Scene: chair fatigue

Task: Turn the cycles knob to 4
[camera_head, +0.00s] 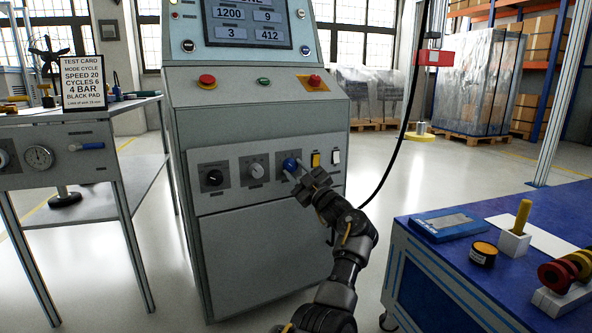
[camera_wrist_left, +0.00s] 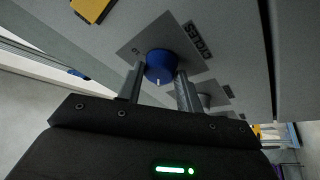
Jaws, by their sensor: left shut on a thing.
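The blue knob (camera_head: 290,164) is the third knob in the row on the grey machine's front panel. In the left wrist view the blue knob (camera_wrist_left: 160,65) has a white mark on its rim and a dark label (camera_wrist_left: 195,40) beside it, seen upside down and hard to read. My left gripper (camera_head: 301,176) is at this knob, and in the left wrist view its two fingers (camera_wrist_left: 160,84) are closed on the knob's sides. The fingers partly hide it in the head view. The machine's screen (camera_head: 248,22) shows 1200, 9, 3 and 412. My right gripper is not in view.
A black knob (camera_head: 214,178) and a grey knob (camera_head: 256,170) sit left of the blue one, and yellow (camera_head: 316,160) and white (camera_head: 336,156) switches sit right. A blue-topped bench (camera_head: 420,262) stands at right; a black cable hangs near the arm.

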